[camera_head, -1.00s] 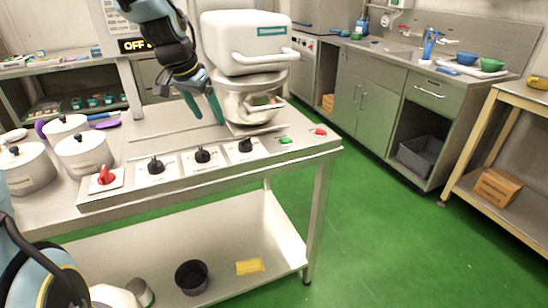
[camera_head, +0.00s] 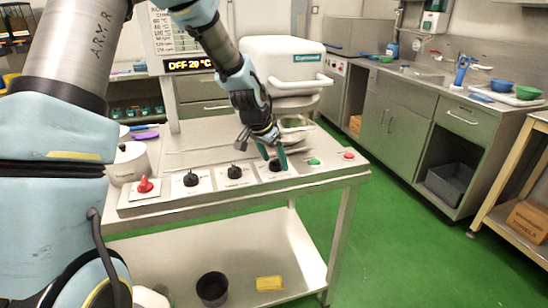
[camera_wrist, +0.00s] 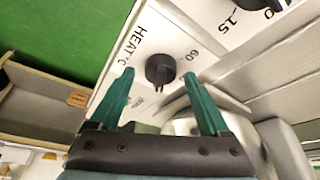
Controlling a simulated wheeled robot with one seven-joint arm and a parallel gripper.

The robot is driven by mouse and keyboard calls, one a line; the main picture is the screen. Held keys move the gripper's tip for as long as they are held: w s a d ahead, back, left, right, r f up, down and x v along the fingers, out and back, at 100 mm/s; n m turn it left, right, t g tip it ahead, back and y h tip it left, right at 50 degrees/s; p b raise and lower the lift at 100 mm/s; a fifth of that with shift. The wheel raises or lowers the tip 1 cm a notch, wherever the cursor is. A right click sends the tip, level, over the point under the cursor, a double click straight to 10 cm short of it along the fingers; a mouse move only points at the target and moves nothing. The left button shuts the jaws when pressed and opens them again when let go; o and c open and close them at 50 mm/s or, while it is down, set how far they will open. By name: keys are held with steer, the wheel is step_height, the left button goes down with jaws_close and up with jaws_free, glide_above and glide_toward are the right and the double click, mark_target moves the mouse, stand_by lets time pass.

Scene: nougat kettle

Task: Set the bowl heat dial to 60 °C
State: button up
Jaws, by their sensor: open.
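The bowl heat dial (camera_wrist: 160,69) is a round black knob on a white plate marked "HEAT °C", with a "60" mark beside it in the wrist view. My gripper (camera_wrist: 159,75) is open, its two green fingers on either side of the knob near the tips. I cannot tell whether either finger touches it. Where the knob points is not clear. In the head view my gripper (camera_head: 274,163) is over the rightmost black dial of the panel and mostly hides it. The display (camera_head: 190,65) reads "OFF 20 °C".
Two other black dials (camera_head: 191,179) (camera_head: 235,172) and a red knob (camera_head: 145,185) sit to the left. A green button (camera_head: 314,162) and a red button (camera_head: 349,156) sit to the right. The white kettle machine (camera_head: 283,62) stands behind my gripper.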

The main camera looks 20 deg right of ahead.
steer(key=shift+f, duration=0.15)
steer(key=shift+c, duration=0.2)
jaws_close()
stand_by(0.4)
